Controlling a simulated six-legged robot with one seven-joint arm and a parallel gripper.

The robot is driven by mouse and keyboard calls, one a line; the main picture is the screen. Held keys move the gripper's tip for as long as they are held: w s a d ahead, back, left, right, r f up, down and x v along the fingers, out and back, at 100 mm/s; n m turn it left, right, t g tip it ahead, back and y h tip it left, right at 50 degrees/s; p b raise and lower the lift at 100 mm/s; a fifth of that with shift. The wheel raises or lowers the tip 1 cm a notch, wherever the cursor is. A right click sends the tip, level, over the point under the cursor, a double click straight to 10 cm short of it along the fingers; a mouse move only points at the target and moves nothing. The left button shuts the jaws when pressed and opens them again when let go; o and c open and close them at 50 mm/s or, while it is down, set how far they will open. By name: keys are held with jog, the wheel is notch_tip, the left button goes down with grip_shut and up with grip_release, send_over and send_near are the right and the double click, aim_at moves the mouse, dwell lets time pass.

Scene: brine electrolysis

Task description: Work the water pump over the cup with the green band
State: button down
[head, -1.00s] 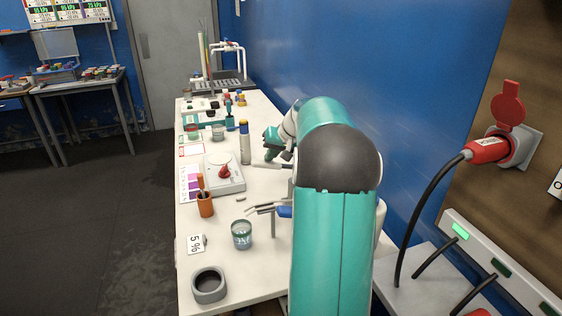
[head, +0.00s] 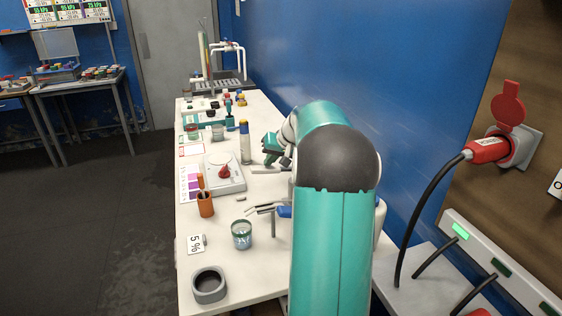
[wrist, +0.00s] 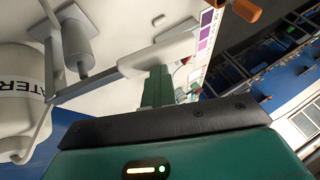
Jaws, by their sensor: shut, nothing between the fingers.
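The cup with the green band (head: 241,238) stands upright near the front of the white bench in the head view. A metal spout (head: 262,208) reaches from the right to just behind and above it; a blue part (head: 285,212) sits at its right end, and my arm hides the rest. In the wrist view, a white tank lettered "WATER" (wrist: 18,92) stands at the left, with a metal bar and a grey cylindrical handle (wrist: 76,45) beside it. My gripper (wrist: 158,88) is shut and empty, right of these parts. In the head view it is beyond the spout (head: 270,150).
A grey ring (head: 209,285) and a "5%" card (head: 195,243) lie near the cup. The blue wall bounds the right side.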

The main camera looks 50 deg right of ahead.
aim_at(271, 169)
notch_tip(271, 169, down, 4)
jog(key=shift+a+r, duration=0.1)
jog(key=shift+a, duration=0.05)
jog(key=shift+s+d+r, duration=0.1)
jog(key=shift+d+r, duration=0.1)
jog(key=shift+r, duration=1.2)
jog(key=shift+d+r, duration=0.15)
jog(key=shift+r, duration=1.2)
jog(key=shift+a+f, duration=0.15)
jog(key=shift+f, duration=1.2)
jog(key=shift+a+f, duration=0.15)
jog(key=shift+f, duration=1.2)
jog(key=shift+d+r, duration=0.15)
jog(key=shift+r, duration=1.25)
jog(key=shift+d+r, duration=0.15)
jog(key=shift+r, duration=1.2)
